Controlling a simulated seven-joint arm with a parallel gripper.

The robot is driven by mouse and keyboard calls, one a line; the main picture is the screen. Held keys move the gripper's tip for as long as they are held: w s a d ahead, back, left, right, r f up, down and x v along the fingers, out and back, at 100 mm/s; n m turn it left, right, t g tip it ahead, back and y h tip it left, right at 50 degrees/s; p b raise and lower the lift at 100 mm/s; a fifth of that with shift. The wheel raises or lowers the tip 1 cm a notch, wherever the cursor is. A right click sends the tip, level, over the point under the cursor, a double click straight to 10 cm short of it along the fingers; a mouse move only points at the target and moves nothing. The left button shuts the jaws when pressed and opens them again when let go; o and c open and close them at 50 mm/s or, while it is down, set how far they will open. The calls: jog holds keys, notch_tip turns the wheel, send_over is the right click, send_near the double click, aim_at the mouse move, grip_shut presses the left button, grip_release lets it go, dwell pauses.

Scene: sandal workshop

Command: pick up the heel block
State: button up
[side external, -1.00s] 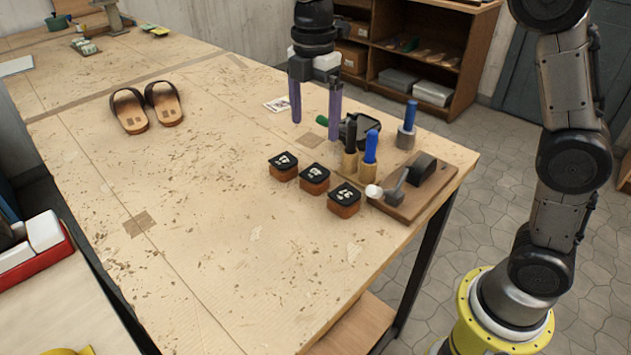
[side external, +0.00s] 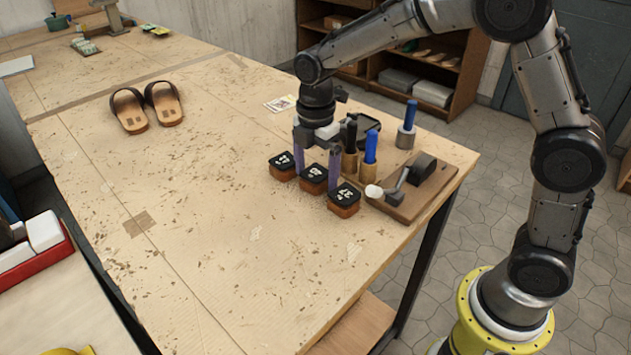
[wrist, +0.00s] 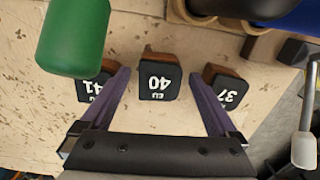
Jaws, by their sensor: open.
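Three heel blocks, brown with black tops and white size numbers, stand in a row on the workbench. The left block (side external: 283,173) reads 41 and the right block (side external: 344,208) reads 37. The middle block (side external: 313,181) reads EU 40 in the wrist view (wrist: 158,82). My gripper (side external: 316,172) is open, with its purple fingers pointing down at the middle block. In the wrist view, that block lies between and just beyond the two fingertips (wrist: 158,73). The fingers overlap the edges of the 41 and 37 blocks there; contact cannot be told.
Blue-handled (side external: 370,147) and black-handled (side external: 351,135) tools stand close behind the blocks. A green handle (wrist: 73,38) shows in the wrist view. Sandals (side external: 130,110) lie back left; the bench's front left is clear.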

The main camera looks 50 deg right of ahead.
jog(key=shift+f, duration=0.1)
jog(key=shift+c, duration=0.2)
jog(key=c, duration=1.4)
